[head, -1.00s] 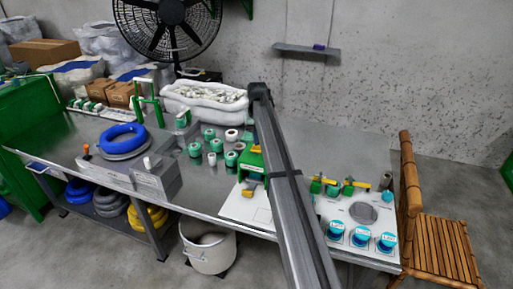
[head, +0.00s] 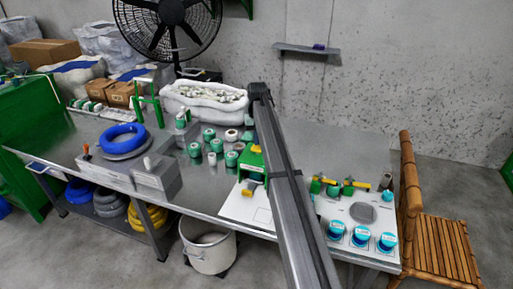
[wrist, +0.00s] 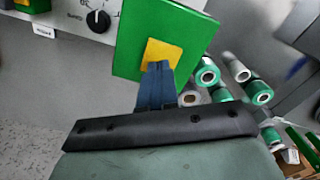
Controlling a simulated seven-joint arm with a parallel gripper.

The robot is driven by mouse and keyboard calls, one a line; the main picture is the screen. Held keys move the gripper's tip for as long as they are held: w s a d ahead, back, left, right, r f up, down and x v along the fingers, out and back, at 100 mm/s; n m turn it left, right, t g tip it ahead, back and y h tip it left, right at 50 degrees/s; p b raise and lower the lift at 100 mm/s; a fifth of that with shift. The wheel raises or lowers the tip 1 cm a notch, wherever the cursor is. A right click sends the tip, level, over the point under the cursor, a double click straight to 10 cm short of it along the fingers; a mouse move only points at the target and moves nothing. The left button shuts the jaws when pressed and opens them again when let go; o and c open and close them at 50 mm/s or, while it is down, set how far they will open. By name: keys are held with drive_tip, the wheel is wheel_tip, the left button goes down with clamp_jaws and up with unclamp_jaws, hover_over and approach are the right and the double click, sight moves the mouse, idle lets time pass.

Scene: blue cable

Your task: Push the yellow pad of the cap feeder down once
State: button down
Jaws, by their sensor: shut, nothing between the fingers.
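The cap feeder is a green box (head: 252,163) on the table, partly behind my arm in the head view. In the wrist view its green face (wrist: 135,45) fills the upper middle, with the yellow pad (wrist: 163,50) on it. My gripper (wrist: 160,67) is shut and empty, its blue fingers side by side. The fingertips overlap the lower edge of the pad in the wrist view; I cannot tell whether they touch it. My arm hides most of the gripper in the head view.
Several green-and-white rolls (head: 209,134) stand left of the feeder; they also show in the wrist view (wrist: 208,75). A white panel with a black knob (wrist: 98,20) is beside the feeder. Blue-topped round items (head: 361,236) and a wooden chair (head: 440,235) are at the right.

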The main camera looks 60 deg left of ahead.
sight(257, 147)
drive_tip(key=shift+f, duration=1.6)
drive_tip(key=shift+r, duration=0.1)
idle(0.4)
drive_tip(key=shift+r, duration=3.45)
